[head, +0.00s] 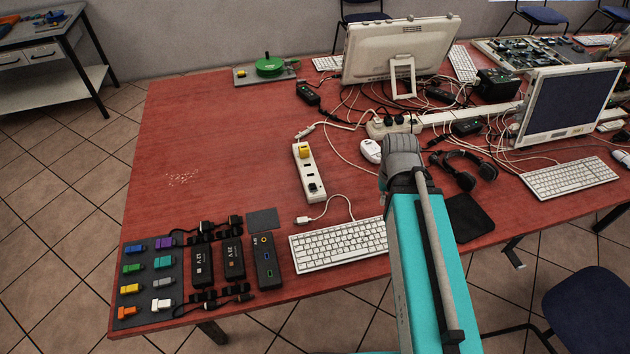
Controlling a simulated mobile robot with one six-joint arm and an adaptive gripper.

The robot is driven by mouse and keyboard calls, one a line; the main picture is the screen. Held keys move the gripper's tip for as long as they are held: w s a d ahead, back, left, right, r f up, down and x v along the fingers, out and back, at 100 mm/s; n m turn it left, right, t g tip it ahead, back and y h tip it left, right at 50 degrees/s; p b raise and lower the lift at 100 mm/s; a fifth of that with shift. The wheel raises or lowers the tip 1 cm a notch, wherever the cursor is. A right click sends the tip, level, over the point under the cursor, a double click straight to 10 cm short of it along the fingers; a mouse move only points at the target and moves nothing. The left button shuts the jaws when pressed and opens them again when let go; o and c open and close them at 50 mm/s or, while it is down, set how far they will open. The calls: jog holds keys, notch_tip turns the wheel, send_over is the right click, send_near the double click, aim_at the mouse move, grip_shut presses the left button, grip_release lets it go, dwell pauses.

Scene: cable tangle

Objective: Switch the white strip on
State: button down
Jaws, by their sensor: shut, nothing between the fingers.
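A short white power strip (311,176) lies on the red table, left of my arm. A yellow plug (304,151) sits in its far end, dark sockets show along its middle, and a small dark part (314,187) is at its near end. I cannot tell whether that part is a switch, or its state. A second whitish strip (377,129) with black plugs lies farther back among cables. My teal arm reaches in from the lower right and its grey joint is right of the short strip. My gripper is not visible.
A white keyboard (338,243) lies nearer than the strip, with a white cable end (303,220) between them. A white mouse (371,151) and tangled cables lie right of it. Colored plugs and black adapters (202,265) fill the near-left corner. The table's left middle is clear.

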jog(key=w+a+r+n+g+p, duration=0.1)
jog(key=w+a+r+n+p, duration=0.2)
jog(key=w+a+n, duration=0.7)
jog(key=r+n+p, duration=0.2)
jog(key=n, duration=0.9)
send_over(312, 187)
jog(key=w, duration=0.2)
jog(key=shift+w+a+f+g+h, duration=0.2)
jog(key=shift+g+h, duration=0.1)
jog(key=shift+g, duration=0.1)
jog(key=shift+f+b, duration=0.15)
jog(key=shift+b, duration=0.3)
jog(key=f+b, duration=0.4)
jog(key=s+f+b, duration=0.1)
jog(key=f+b, duration=0.4)
jog(key=s+f+b, duration=0.1)
jog(key=f+b, duration=0.3)
jog(key=shift+d+f, duration=0.25)
jog(key=shift+d, duration=0.15)
jog(key=shift+s+a, duration=0.15)
